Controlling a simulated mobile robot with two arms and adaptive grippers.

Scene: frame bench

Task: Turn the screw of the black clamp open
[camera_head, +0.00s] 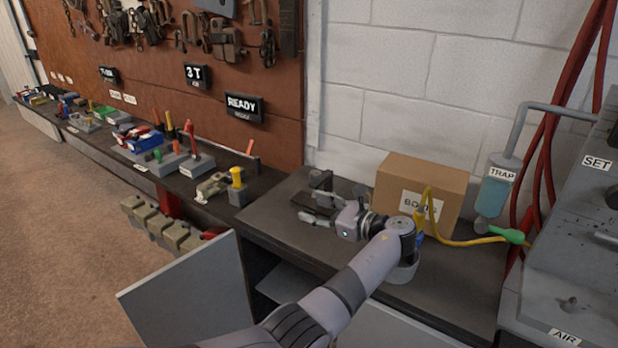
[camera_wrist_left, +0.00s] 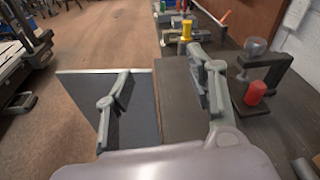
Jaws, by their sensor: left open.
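The black clamp (camera_head: 321,181) stands on the dark bench top just behind my left gripper in the head view, partly hidden by it. In the left wrist view the clamp (camera_wrist_left: 282,76) is a dark C-shaped frame to the right of the fingers. A round grey knob (camera_wrist_left: 255,47) sits at its upper left, and a red cylinder (camera_wrist_left: 255,92) stands by its lower part. I cannot tell which part is the screw. My left gripper (camera_head: 306,207) is open and empty, its fingers (camera_wrist_left: 160,66) apart from the clamp. My right gripper is not in view.
A cardboard box (camera_head: 422,188) stands right of the clamp, with a yellow hose (camera_head: 470,242) beside it. A grey machine (camera_head: 570,240) fills the right side. Tools and a yellow-topped block (camera_head: 237,187) are on the bench at left. An open cabinet door (camera_head: 190,292) projects below the bench.

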